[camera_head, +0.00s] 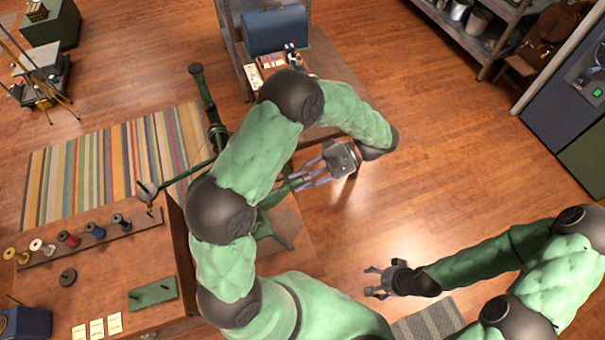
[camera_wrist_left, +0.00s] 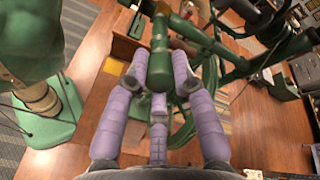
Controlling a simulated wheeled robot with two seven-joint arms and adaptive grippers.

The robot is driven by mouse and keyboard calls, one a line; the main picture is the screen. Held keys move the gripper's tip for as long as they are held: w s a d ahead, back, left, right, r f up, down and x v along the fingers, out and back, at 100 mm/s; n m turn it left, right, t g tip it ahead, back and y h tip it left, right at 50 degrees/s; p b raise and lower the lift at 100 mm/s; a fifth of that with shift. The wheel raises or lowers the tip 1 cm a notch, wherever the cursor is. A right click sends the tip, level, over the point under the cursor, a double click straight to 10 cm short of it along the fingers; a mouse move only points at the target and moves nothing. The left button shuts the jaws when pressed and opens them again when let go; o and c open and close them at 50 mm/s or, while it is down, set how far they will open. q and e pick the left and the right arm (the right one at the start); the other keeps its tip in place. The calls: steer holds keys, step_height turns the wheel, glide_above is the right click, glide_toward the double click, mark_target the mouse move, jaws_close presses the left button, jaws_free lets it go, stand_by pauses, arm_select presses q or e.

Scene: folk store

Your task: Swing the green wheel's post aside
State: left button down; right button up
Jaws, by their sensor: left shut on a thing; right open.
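My left gripper (camera_head: 300,180) reaches down from my arched left arm in the head view. In the left wrist view its purple fingers (camera_wrist_left: 160,72) are closed around a dark green post (camera_wrist_left: 159,48). Spokes and a curved rim of a green wheel (camera_wrist_left: 184,130) show behind and below the fingers. In the head view, my arm hides most of the wheel and of the green stand; a green foot (camera_head: 274,237) shows below the gripper. My right gripper (camera_head: 378,284) is open and empty, low over the floor at the lower right.
A wooden bench (camera_head: 110,272) with colored spools stands at the lower left. A green upright (camera_head: 203,92) rises left of my arm. A table with a blue case (camera_head: 275,30) stands behind. A striped rug (camera_head: 70,165) lies left. Wood floor right of the left gripper is clear.

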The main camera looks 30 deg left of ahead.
arm_select(q)
steer(key=shift+w+d+f+g, duration=0.1)
steer(key=shift+f+g, duration=0.2)
steer(key=shift+f, duration=0.3)
steer(key=shift+f+y, duration=0.1)
steer(key=shift+y, duration=0.2)
steer(key=c, duration=1.2)
jaws_free()
steer(key=shift+o, duration=0.8)
steer(key=shift+w, duration=0.15)
